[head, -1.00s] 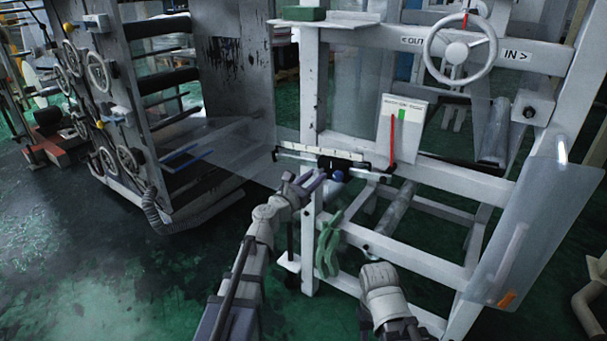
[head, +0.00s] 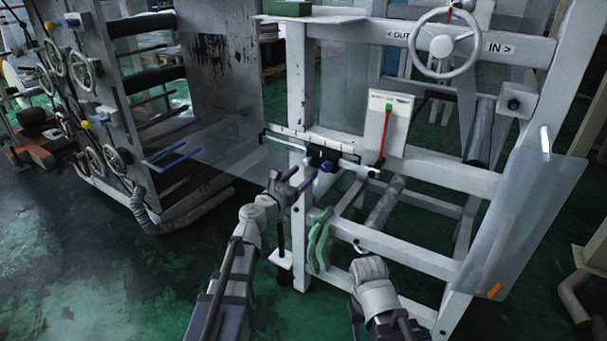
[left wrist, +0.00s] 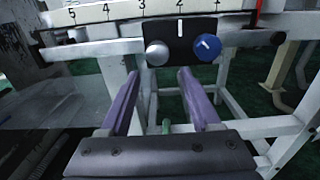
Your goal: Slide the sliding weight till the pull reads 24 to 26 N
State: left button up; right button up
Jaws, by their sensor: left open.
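The sliding weight (head: 322,154) is a black block on the white scale bar (head: 290,134). In the left wrist view the weight (left wrist: 180,38) carries a silver knob (left wrist: 157,53) and a blue knob (left wrist: 207,48); its white line sits at the 2. My left gripper (left wrist: 158,75) is open and empty, its purple fingers below and in front of the weight, apparently apart from it. It also shows in the head view (head: 300,176). The white pull gauge (head: 399,128) has a red needle (head: 384,140) whose tip is at the green band (head: 388,107).
A handwheel (head: 447,44) is above the gauge on the white frame. Green gloves (head: 318,242) hang on the frame below the weight. A clear panel (head: 525,220) stands at the right. The floor at the left is open.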

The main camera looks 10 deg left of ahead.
pick_arm(q)
jog(key=v, duration=0.6)
jog(key=shift+s, duration=0.4)
